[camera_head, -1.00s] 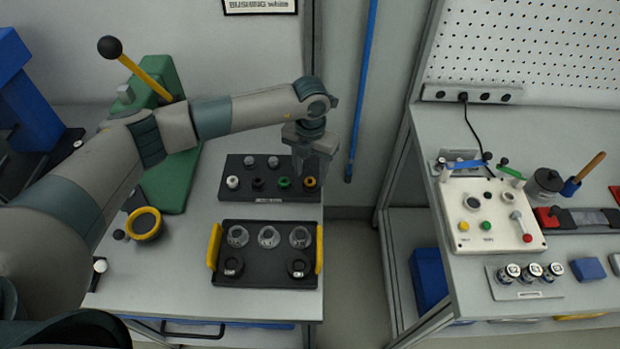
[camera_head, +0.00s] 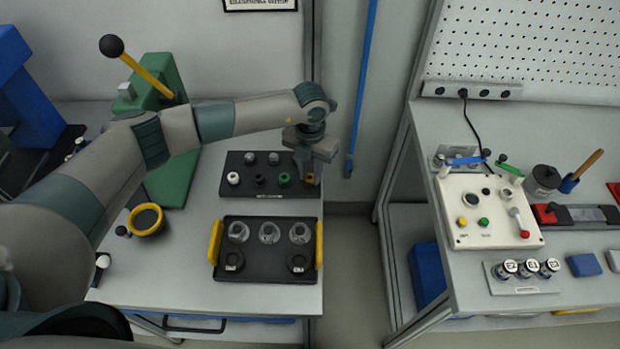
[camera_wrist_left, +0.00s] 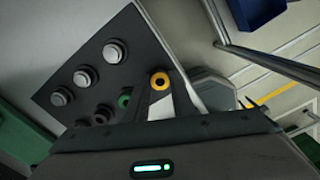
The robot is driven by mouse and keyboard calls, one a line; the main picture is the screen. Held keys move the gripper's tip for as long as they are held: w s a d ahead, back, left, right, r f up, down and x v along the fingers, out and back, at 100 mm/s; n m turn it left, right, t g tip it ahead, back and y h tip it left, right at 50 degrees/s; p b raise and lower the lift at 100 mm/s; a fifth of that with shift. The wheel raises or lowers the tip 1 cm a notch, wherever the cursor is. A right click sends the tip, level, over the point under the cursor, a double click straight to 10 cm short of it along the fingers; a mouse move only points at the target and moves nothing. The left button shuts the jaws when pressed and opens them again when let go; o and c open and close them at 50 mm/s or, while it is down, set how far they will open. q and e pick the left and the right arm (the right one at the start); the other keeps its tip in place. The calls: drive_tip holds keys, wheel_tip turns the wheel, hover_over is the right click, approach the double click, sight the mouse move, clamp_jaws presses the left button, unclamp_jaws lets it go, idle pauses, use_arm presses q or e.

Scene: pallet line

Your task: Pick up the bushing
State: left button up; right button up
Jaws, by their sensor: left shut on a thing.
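The yellow bushing (camera_wrist_left: 158,77), a ring with a dark centre, is between the fingertips of my left gripper (camera_wrist_left: 161,86) in the wrist view. The gripper is shut on it. In the head view my left gripper (camera_head: 311,178) points down at the right end of the black bushing rack (camera_head: 268,189) and mostly hides the yellow bushing. I cannot tell whether the bushing is lifted clear of the rack. A green bushing (camera_head: 284,178), a black one (camera_head: 258,181) and a white one (camera_head: 233,178) stand beside it. My right gripper is not in view.
A black tray (camera_head: 266,275) with yellow handles stands in front of the rack, holding several round parts. A green press (camera_head: 178,170) with a yellow lever stands at the left. A second bench with a control box (camera_head: 490,225) is across a gap at the right.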

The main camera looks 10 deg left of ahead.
use_arm(q)
drive_tip(key=shift+r, duration=0.1)
drive_tip(key=shift+r+b, duration=0.45)
drive_tip(key=shift+b, duration=0.05)
drive_tip(key=r, duration=0.1)
drive_tip(key=r+b, duration=0.2)
drive_tip(key=shift+s+d+r, duration=0.1)
drive_tip(key=shift+s+d, duration=0.2)
drive_tip(key=shift+d, duration=0.05)
drive_tip(key=s+d+r+b, duration=0.4)
drive_tip(key=s+d+r, duration=0.2)
drive_tip(key=s+d, duration=0.1)
drive_tip(key=shift+s+r, duration=0.4)
drive_tip(key=shift+s, duration=0.25)
drive_tip(key=shift+a, duration=0.1)
